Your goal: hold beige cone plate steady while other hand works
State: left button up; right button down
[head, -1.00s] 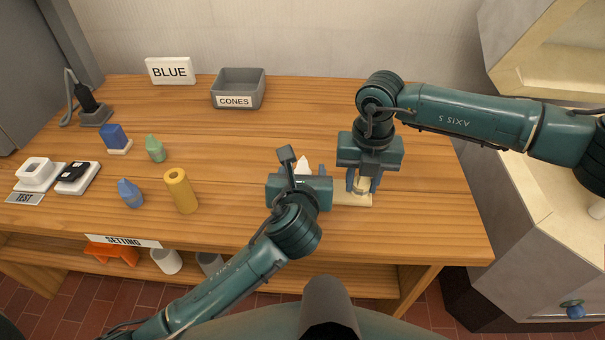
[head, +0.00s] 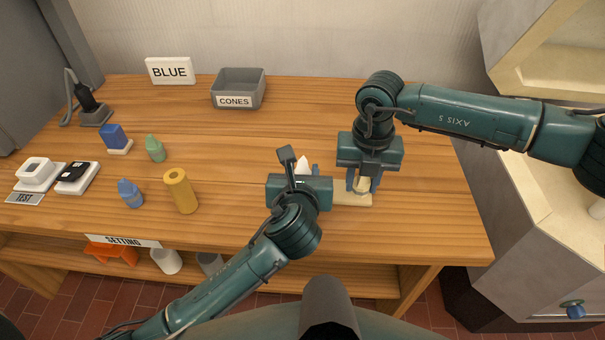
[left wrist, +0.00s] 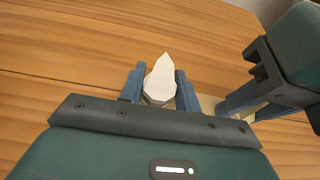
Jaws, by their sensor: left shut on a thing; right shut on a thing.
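The beige plate (head: 352,199) lies on the wooden table and is mostly hidden under my grippers. A bit of it shows in the left wrist view (left wrist: 207,104). My left gripper (head: 309,170) is shut on a white pointed piece (left wrist: 161,80), whose tip (head: 302,164) shows past the gripper. Its lower part, and how it meets the plate, are hidden. My right gripper (head: 363,185) points down over the plate and is shut on a cream piece (head: 361,184). The right fingers also show at the right of the left wrist view (left wrist: 252,104).
A grey CONES bin (head: 238,90) and a BLUE sign (head: 171,70) stand at the back. A yellow cylinder (head: 181,190), a blue cone (head: 130,193), a green cone (head: 155,148) and a TEST device (head: 36,173) stand at the left. The table's middle back is clear.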

aim_at(302, 167)
pick_arm(q)
grip_shut()
jog(key=shift+r, duration=0.15)
jog(key=shift+r, duration=1.3)
jog(key=shift+r, duration=0.1)
jog(key=shift+r, duration=2)
